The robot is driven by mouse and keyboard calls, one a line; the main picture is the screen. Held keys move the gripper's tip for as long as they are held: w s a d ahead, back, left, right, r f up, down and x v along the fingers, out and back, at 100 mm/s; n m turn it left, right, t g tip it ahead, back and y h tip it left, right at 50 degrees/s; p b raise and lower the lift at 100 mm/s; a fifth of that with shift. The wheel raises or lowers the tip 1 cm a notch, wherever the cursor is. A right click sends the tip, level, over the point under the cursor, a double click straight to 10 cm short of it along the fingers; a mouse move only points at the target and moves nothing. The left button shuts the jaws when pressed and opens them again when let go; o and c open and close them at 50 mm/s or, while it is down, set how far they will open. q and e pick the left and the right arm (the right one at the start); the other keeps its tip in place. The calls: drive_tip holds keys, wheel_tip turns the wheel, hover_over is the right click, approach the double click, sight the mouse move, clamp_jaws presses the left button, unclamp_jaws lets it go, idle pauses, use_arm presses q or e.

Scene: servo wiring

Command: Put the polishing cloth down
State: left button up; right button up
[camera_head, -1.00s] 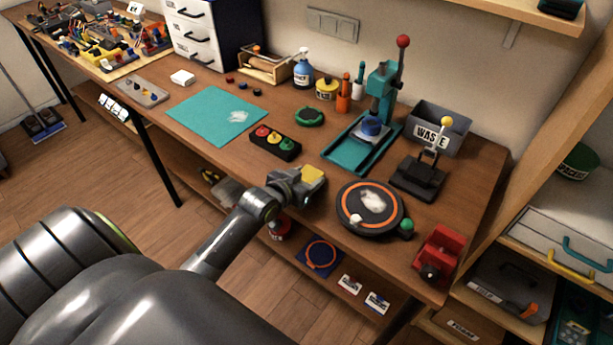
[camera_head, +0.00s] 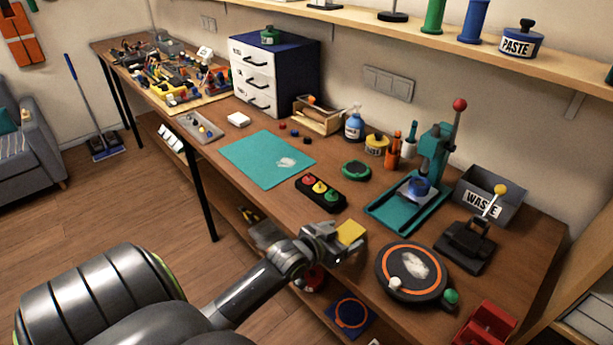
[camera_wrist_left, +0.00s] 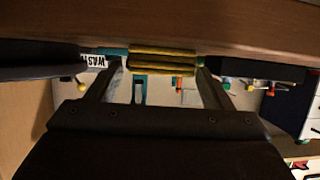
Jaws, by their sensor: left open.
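The yellow polishing cloth (camera_head: 351,232) is at the tip of my left gripper (camera_head: 336,241), by the front edge of the workbench (camera_head: 240,125). In the left wrist view the cloth (camera_wrist_left: 163,58) shows as a folded, layered yellow pad between the ends of the fingers of my left gripper (camera_wrist_left: 163,75). The jaws are open around it. I cannot tell whether the cloth rests fully on the bench top. My right gripper is not in view.
A black round turntable with an orange ring (camera_head: 385,262) stands right of the cloth. A button box (camera_head: 321,194) and a teal mat (camera_head: 255,160) lie to the left. A teal press (camera_head: 435,160) and a waste bin (camera_head: 490,190) stand behind. Some bench behind the cloth is clear.

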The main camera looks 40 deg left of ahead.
use_arm(q)
drive_tip(key=v, duration=1.4)
drive_tip(key=shift+s+a, duration=0.2)
drive_tip(key=shift+s, duration=0.1)
drive_tip(key=shift+f, duration=0.15)
drive_tip(key=s+a+f+n+g+y, duration=0.1)
drive_tip(key=s+a+f+g, duration=0.15)
drive_tip(key=f, duration=0.75)
drive_tip(key=s+a+f+g+y, duration=0.1)
drive_tip(key=a+f, duration=0.2)
drive_tip(key=f, duration=0.6)
drive_tip(key=s+a+f+n+g+y, duration=0.1)
drive_tip(key=s+a+f+g, duration=0.1)
drive_tip(key=f, duration=0.8)
drive_tip(key=s+d+f+g, duration=0.2)
drive_tip(key=s+f, duration=0.6)
drive_tip(key=s+d+f+g, duration=0.3)
drive_tip(key=s+f, duration=0.5)
drive_tip(key=f, duration=0.1)
drive_tip(key=shift+s+d+f+m+h, duration=0.15)
drive_tip(key=shift+d+f+m+h, duration=0.15)
drive_tip(key=shift+h, duration=0.1)
drive_tip(key=shift+o, duration=0.5)
drive_tip(key=s+d+f+g, duration=0.2)
drive_tip(key=s+d+f, duration=0.2)
drive_tip(key=s, duration=0.4)
drive_tip(key=shift+s+d+h, duration=0.2)
drive_tip(key=shift+d+h, duration=0.2)
drive_tip(key=shift+d, duration=0.15)
